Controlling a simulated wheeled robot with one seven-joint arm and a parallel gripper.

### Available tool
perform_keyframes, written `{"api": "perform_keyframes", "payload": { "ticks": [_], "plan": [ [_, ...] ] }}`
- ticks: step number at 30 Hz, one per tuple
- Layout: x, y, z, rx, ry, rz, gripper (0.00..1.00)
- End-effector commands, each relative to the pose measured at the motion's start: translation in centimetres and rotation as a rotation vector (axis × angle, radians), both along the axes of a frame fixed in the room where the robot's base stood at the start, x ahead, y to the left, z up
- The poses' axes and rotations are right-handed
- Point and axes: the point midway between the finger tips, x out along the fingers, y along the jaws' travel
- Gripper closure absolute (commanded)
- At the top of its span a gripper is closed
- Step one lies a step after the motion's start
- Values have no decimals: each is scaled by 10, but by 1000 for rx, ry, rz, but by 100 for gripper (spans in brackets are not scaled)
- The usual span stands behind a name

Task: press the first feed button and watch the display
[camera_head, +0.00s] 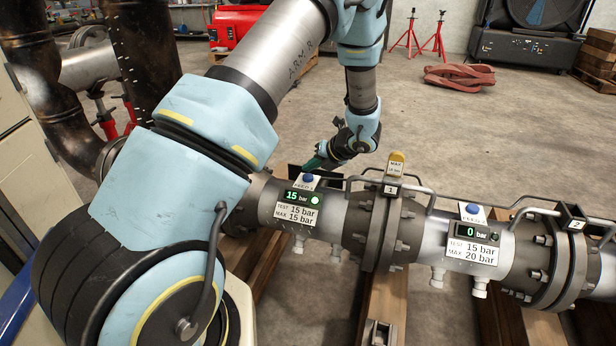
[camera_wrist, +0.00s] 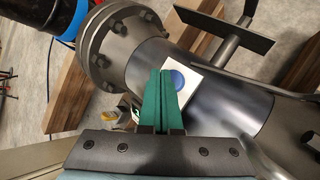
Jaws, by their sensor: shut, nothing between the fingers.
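The first feed button (camera_head: 308,178) is a blue round button on a white plate on top of the left pipe section. In the wrist view the button (camera_wrist: 177,80) shows just right of my fingertips. My gripper (camera_head: 318,162) has green fingers, shut together and empty, close by the button's upper right in the head view. In the wrist view my gripper (camera_wrist: 160,75) points at the plate; contact with the button cannot be told. The first display (camera_head: 301,197) reads 15 bar with a green lamp lit. Its label below says TEST 15 bar, MAX 15 bar.
A second section has a blue button (camera_head: 472,209) and a display (camera_head: 477,232) reading 0 bar. Bolted flanges, a yellow tag (camera_head: 396,164) and a thin bent pipe stand near the first section. Timber beams (camera_head: 384,290) lie underneath.

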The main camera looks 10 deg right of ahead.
Motion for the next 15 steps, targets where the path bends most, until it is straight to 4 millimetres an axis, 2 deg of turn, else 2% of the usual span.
{"api": "perform_keyframes", "payload": {
  "ticks": [15],
  "plan": [
    [0, 0, -7, 1, 0, 0, 100]
  ]
}}
